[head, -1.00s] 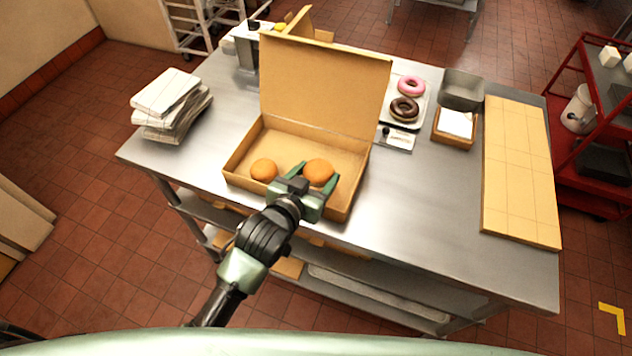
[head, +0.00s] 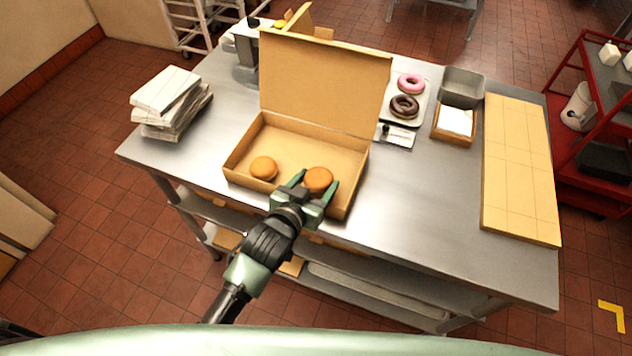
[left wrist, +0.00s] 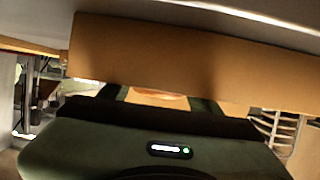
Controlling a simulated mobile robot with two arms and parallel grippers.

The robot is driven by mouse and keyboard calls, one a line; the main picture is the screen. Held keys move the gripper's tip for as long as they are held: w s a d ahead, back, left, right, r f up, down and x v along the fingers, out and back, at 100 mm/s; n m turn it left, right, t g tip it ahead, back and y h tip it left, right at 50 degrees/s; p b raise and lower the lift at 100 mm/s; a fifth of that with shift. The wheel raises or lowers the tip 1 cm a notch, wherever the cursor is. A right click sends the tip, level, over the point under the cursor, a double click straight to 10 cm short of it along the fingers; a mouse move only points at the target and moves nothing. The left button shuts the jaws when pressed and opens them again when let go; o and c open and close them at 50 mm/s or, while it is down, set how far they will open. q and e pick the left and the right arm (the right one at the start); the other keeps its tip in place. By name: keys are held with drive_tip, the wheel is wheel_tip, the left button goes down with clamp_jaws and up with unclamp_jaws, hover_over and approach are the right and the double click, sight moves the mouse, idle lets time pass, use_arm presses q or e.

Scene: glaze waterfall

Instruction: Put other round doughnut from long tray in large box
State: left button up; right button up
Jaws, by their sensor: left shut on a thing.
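The large box (head: 346,205) stands open on the steel table, its lid raised at the back. One round orange-brown doughnut (head: 263,168) lies in its left part. My left gripper (head: 318,185) reaches over the front wall and is shut on the other round doughnut (head: 318,178) inside the right part; whether that doughnut touches the box floor I cannot tell. In the left wrist view a sliver of this doughnut (left wrist: 160,95) shows beyond the gripper. The tray (head: 424,106) holds a pink and a chocolate ring doughnut; the lid hides part of it. My right gripper is not in view.
A stack of folded white boxes (head: 168,100) lies at the table's left. A small metal bin (head: 463,85), a wooden holder with papers (head: 455,125) and a flat cardboard sheet (head: 520,170) are on the right.

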use_arm(q)
drive_tip(key=o, duration=1.1)
drive_tip(key=shift+s+a+f, duration=0.1)
drive_tip(key=shift+s+f, duration=0.1)
drive_tip(key=shift+f, duration=0.25)
drive_tip(key=shift+c, duration=0.2)
drive_tip(key=o, duration=0.3)
drive_tip(key=shift+f, duration=0.2)
drive_tip(key=shift+r, duration=0.3)
drive_tip(key=shift+r+p, duration=0.35)
drive_tip(key=shift+r, duration=0.15)
drive_tip(key=shift+b+v, duration=1.2)
drive_tip(key=shift+v, duration=4.7)
drive_tip(key=shift+w+r, duration=0.1)
drive_tip(key=shift+r, duration=0.1)
